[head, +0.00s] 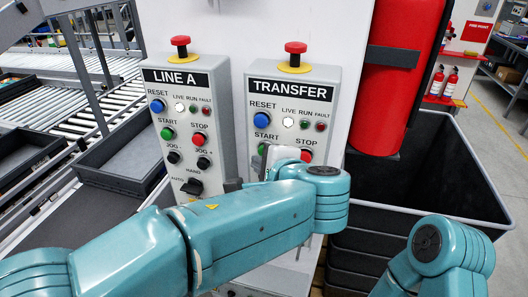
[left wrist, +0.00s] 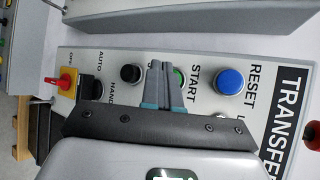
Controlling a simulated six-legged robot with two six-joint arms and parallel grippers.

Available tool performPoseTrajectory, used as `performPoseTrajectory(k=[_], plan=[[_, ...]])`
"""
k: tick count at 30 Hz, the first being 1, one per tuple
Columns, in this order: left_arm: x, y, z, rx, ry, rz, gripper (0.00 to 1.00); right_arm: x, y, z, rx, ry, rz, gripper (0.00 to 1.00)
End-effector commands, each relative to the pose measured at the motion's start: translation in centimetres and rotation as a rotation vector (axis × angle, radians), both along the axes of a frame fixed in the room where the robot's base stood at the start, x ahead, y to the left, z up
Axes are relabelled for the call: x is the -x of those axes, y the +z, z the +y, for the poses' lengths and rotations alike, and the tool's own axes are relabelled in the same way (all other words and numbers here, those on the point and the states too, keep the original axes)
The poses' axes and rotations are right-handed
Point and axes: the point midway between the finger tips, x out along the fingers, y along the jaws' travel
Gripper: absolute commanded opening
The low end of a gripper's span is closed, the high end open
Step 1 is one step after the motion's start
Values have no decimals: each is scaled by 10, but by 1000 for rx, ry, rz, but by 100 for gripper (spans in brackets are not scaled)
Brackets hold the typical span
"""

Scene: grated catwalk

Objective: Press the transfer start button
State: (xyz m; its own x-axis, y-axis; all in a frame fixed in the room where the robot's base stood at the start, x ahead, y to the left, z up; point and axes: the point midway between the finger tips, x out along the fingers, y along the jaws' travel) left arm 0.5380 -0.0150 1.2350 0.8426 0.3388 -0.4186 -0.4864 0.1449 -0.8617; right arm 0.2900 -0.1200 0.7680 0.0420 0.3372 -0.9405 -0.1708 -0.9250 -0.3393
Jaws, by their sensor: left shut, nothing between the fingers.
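The TRANSFER control box (head: 318,92) is a grey panel on a white wall. Its green START button (head: 262,148) sits below the blue RESET button (head: 262,120), left of the red STOP button (head: 307,155). My left arm's wrist crosses the panel's lower part and hides most of its gripper in the head view. In the left wrist view my left gripper (left wrist: 163,68) is shut and empty, its fingertips beside the green START button (left wrist: 180,77) and partly covering it. I cannot tell whether they touch it. My right gripper is out of view.
A similar LINE A box (head: 183,100) hangs to the left. Red emergency-stop mushrooms top both boxes. A red cylinder (head: 405,75) and stacked black crates (head: 450,170) stand at the right. A roller conveyor (head: 85,120) is at the left.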

Motion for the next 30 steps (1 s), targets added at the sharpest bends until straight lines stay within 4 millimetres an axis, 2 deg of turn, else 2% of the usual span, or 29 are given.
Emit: performPoseTrajectory(k=[30], plan=[[-10, 0, -3, 0, 0, 0, 0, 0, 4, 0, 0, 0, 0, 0]])
